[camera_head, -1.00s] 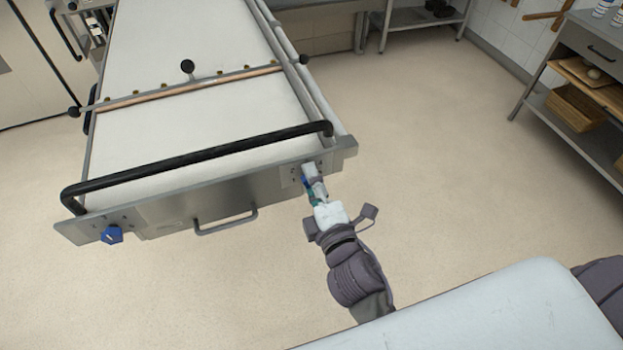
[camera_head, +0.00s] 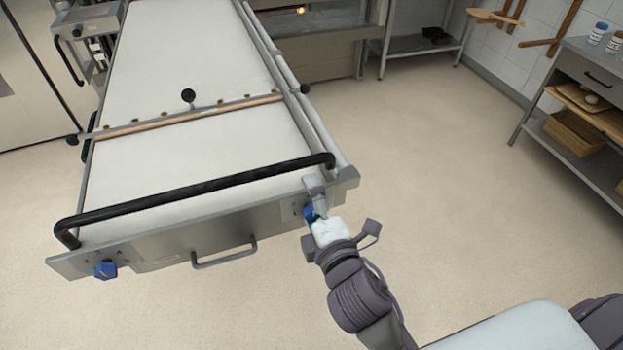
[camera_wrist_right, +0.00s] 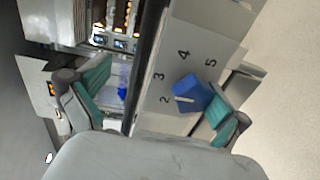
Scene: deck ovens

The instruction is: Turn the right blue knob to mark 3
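The right blue knob (camera_head: 309,213) sits on the right end of the loader's steel front panel. My right gripper (camera_head: 316,202) is at this knob. In the wrist view its teal-padded fingers (camera_wrist_right: 158,100) are spread wide, with the knob between them, close to the right-hand finger; I cannot tell whether they touch. The left blue knob (camera_head: 106,270) is at the panel's other end. My left gripper is not in view.
A black bar handle (camera_head: 200,188) runs above the panel, and a small steel handle (camera_head: 224,253) is on its front. A steel table with shelves (camera_head: 570,120) stands at the right. The floor (camera_head: 440,180) between is clear.

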